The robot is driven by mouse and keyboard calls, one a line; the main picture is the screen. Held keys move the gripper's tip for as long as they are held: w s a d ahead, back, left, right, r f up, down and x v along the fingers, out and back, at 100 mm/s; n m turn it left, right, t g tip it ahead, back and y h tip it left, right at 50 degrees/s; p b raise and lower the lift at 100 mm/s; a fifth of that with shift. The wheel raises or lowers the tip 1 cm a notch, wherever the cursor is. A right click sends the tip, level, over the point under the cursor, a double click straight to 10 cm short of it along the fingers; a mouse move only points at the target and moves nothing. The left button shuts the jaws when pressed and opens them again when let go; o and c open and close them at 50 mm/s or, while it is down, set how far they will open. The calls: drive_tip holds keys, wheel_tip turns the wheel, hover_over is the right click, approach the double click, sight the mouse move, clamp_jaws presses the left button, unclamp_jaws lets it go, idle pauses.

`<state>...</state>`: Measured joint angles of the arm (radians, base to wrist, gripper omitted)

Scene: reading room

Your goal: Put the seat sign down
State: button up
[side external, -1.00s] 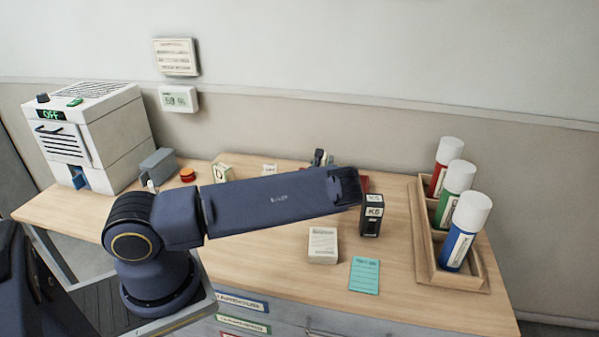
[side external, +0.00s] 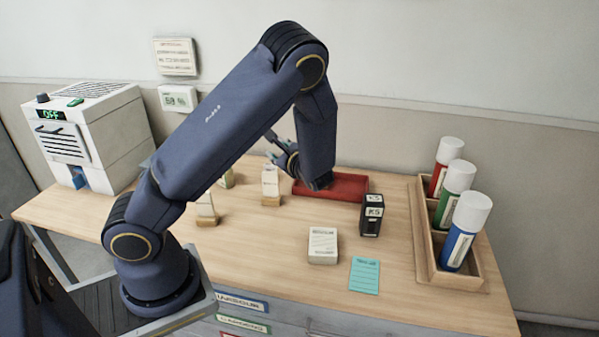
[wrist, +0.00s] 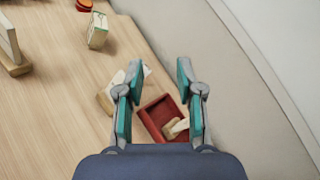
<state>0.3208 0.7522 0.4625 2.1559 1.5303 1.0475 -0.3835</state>
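My gripper (wrist: 160,74) is open, with its teal-padded fingers apart and nothing visible between them. In the side view my gripper (side external: 273,147) is tilted above the back of the table, near the red tray (side external: 345,188). In the wrist view a small pale wooden piece with a white part (wrist: 177,128) lies in the red tray (wrist: 152,108), perhaps a sign lying down. A sign with a white card on a wooden base (side external: 270,184) stands left of the tray. Similar signs stand at the front left (side external: 206,211) and farther left (side external: 227,179). I cannot tell which is the seat sign.
A black K5 box (side external: 371,217) stands at the tray's front right. A white card block (side external: 323,247) and a teal note (side external: 365,276) lie in front. A wooden rack (side external: 478,278) with spray cans is at right, a white machine (side external: 115,140) at left. The wall is close behind.

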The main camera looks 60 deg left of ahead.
drive_tip(key=s+d+r+n+t+h, duration=0.1)
drive_tip(key=s+d+r+n+h, duration=0.2)
drive_tip(key=d, duration=0.5)
drive_tip(key=s+d+r+n+t+h, duration=0.1)
drive_tip(key=s+d+r+n+h, duration=0.3)
drive_tip(key=s+d+h, duration=0.3)
drive_tip(key=s+d+r+n+t+h, duration=0.2)
drive_tip(key=s+d+r+n+h, duration=0.2)
drive_tip(key=d, duration=0.4)
drive_tip(key=shift+s+d+r+h, duration=0.35)
drive_tip(key=shift+s+r+h, duration=0.45)
drive_tip(key=shift+s+r, duration=0.1)
